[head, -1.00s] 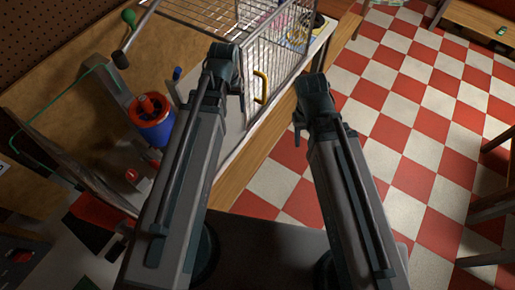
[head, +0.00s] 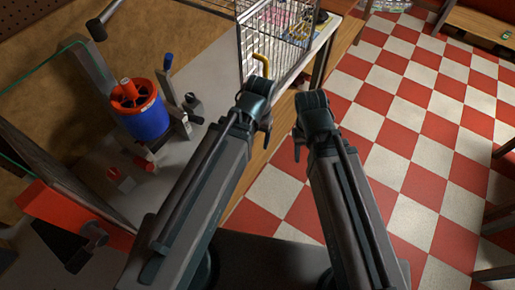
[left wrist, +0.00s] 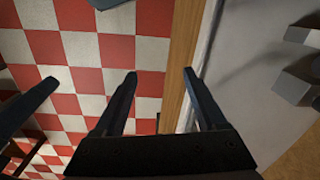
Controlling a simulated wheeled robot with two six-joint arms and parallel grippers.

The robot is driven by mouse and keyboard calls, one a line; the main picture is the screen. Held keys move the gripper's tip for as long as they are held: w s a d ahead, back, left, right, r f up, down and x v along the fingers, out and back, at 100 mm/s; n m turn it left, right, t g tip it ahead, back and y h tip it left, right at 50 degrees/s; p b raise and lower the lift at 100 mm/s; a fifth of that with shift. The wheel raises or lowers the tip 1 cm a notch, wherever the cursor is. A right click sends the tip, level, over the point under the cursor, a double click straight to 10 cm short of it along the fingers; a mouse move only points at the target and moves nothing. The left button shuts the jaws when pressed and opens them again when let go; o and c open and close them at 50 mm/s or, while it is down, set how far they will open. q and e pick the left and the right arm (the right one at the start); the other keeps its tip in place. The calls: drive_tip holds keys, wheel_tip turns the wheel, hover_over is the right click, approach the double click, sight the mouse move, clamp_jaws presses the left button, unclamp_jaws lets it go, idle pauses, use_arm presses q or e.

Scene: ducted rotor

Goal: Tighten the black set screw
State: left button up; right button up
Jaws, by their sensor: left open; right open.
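The ducted rotor, a blue housing (head: 144,121) with an orange-red rotor (head: 130,94) inside, stands on the grey bench top at the left in the head view. I cannot make out a black set screw on it. My left gripper (head: 266,135) is over the bench's front edge, well to the right of the rotor. In the left wrist view its two fingers (left wrist: 159,74) are apart with nothing between them. My right gripper (head: 299,149) is close beside it, over the checkered floor, also open and apparently empty.
A blue-handled tool (head: 168,64) stands behind the housing. A wire cage (head: 270,42) with a yellow handle (head: 262,70) stands at the back. A red-and-white floor (head: 400,150) lies open to the right.

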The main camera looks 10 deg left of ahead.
use_arm(q)
drive_tip(key=shift+s+d+f+b, duration=0.1)
drive_tip(key=shift+d+f+b, duration=0.15)
drive_tip(key=shift+f, duration=0.2)
drive_tip(key=shift+s+d+f+b, duration=0.1)
drive_tip(key=shift+f+b, duration=0.15)
drive_tip(key=shift+f, duration=0.15)
drive_tip(key=shift+m+y, duration=0.3)
drive_tip(key=shift+m, duration=0.4)
drive_tip(key=shift+s+d+r, duration=0.1)
drive_tip(key=shift+s+d, duration=0.5)
drive_tip(key=shift+d, duration=0.25)
drive_tip(key=shift+s+d, duration=0.55)
drive_tip(key=shift+d, duration=0.25)
